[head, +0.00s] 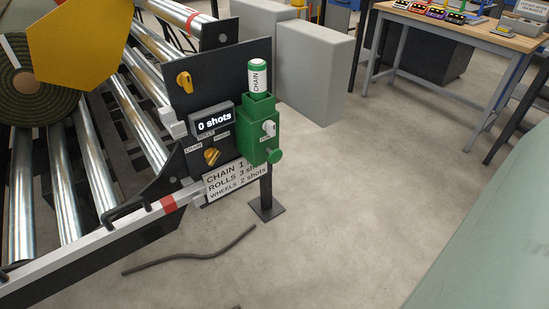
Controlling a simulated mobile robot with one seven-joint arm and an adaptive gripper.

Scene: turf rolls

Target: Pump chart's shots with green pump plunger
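A green pump (253,133) is mounted at the right side of a dark panel (222,72). A green and white bottle labelled CHAIN (258,78) stands upright on top of it. The green plunger (275,156) with its round knob sticks out at the pump's lower front. A grey knob (268,128) is on the pump's face. A display (212,120) reads "0 shots". The white chart (222,184) below reads CHAIN 1, ROLLS 3 and WHEELS 2 shots; the pump hides part of its upper right. My gripper is not in view.
A yellow selector (212,156) sits below the display, another yellow knob (184,82) above it. Steel rollers (98,195) and a turf roll (35,92) are at left. A dark hose (190,256) lies on the floor. A workbench (465,32) stands far right. Floor right of the pump is clear.

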